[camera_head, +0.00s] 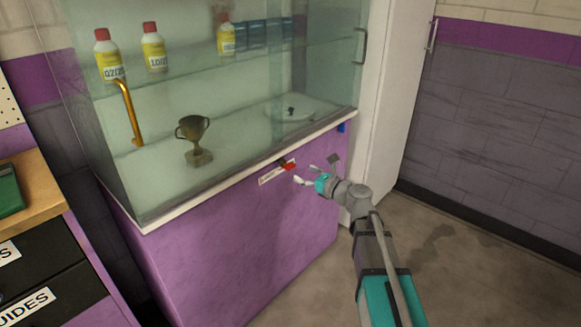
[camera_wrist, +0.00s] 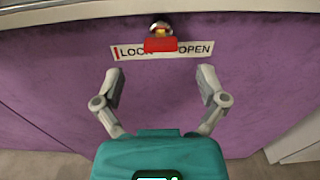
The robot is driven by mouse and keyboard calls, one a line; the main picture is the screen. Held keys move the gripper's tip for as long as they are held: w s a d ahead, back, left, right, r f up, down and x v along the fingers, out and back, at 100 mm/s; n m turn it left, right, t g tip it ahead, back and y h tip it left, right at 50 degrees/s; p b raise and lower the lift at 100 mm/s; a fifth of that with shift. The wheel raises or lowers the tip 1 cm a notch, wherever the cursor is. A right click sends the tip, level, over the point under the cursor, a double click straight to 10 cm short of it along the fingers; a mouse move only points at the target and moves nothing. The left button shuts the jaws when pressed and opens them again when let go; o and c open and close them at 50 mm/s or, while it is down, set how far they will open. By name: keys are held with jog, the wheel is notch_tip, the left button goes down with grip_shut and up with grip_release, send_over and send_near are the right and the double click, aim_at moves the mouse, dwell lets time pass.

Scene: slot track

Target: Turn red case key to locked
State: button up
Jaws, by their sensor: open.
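The red case key (camera_wrist: 161,45) sits in a round metal lock (camera_wrist: 161,29) on the purple cabinet front, just under the white top edge. A white label (camera_wrist: 128,52) behind it reads LOCK at the left and OPEN at the right, with the key covering its middle. In the head view the red key (camera_head: 289,166) shows small beside the label (camera_head: 270,175). My gripper (camera_wrist: 161,78) is open and empty, its two fingers apart below the key, one to each side, not touching it. It also shows in the head view (camera_head: 305,175).
Above the purple base is a glass case holding a trophy (camera_head: 194,138), several yellow bottles (camera_head: 153,47) and a plate. A gold handle (camera_head: 130,113) is on the glass. A blue item (camera_head: 342,127) is on the cabinet's right. Floor at right is clear.

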aim_at(292, 167)
jog(key=shift+x, duration=3.15)
jog(key=shift+c, duration=0.2)
jog(key=c, duration=1.1)
